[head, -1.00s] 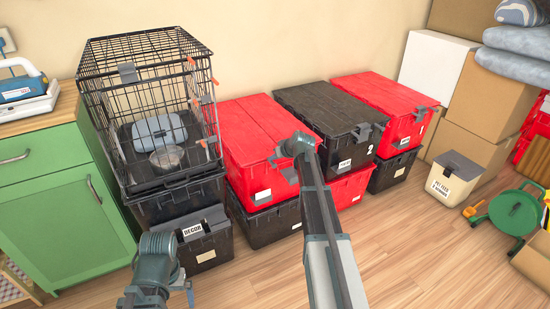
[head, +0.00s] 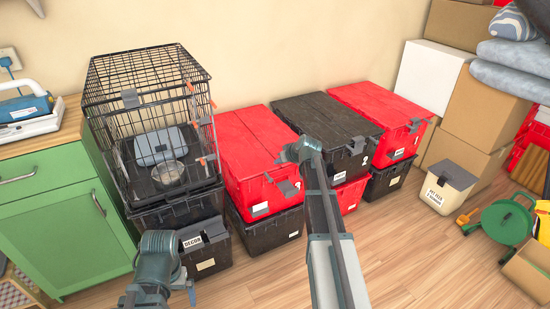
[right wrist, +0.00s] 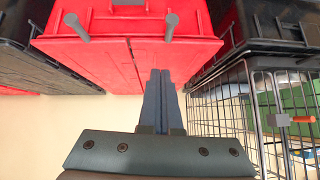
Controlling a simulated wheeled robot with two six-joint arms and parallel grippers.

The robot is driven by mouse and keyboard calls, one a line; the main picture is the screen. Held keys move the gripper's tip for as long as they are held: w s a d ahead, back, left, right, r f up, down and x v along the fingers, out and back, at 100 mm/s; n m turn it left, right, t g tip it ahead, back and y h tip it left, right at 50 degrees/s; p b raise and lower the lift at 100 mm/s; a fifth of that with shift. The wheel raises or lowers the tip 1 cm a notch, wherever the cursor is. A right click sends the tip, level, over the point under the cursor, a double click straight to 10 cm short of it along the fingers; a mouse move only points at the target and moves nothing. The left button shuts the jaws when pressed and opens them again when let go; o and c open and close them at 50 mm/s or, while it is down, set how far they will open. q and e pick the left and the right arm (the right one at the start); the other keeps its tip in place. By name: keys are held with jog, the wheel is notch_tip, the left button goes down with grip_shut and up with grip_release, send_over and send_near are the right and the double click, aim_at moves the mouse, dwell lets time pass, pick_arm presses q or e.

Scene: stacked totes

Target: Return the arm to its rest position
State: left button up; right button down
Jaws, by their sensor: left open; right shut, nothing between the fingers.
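My right arm (head: 325,230) reaches up from the bottom middle of the head view, in front of the totes. Its fingers are hidden there. In the right wrist view, my right gripper (right wrist: 160,72) is shut and empty, its fingers together in front of a red tote (right wrist: 110,55). I cannot tell the gap between them. My left arm (head: 158,260) is low at the lower left of the head view, in front of the black DECOR tote (head: 212,255). My left gripper (head: 188,288) shows only partly near the bottom edge and is open; its fingers are hard to make out.
A wire crate (head: 150,75) stands on black totes at the left, beside a green cabinet (head: 60,225). Stacked totes with red lids (head: 250,135) and a black lid (head: 325,115) line the wall. A cream bin (head: 440,195) and green reel (head: 505,222) stand right. Floor is clear in front.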

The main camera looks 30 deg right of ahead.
pick_arm(q)
notch_tip(320, 180, up, 3)
jog(key=shift+p, duration=0.9)
pick_arm(e)
jog(key=v, duration=0.4)
jog(key=shift+s+d+r, duration=0.1)
jog(key=shift+s+d, duration=0.1)
jog(key=shift+d, duration=0.1)
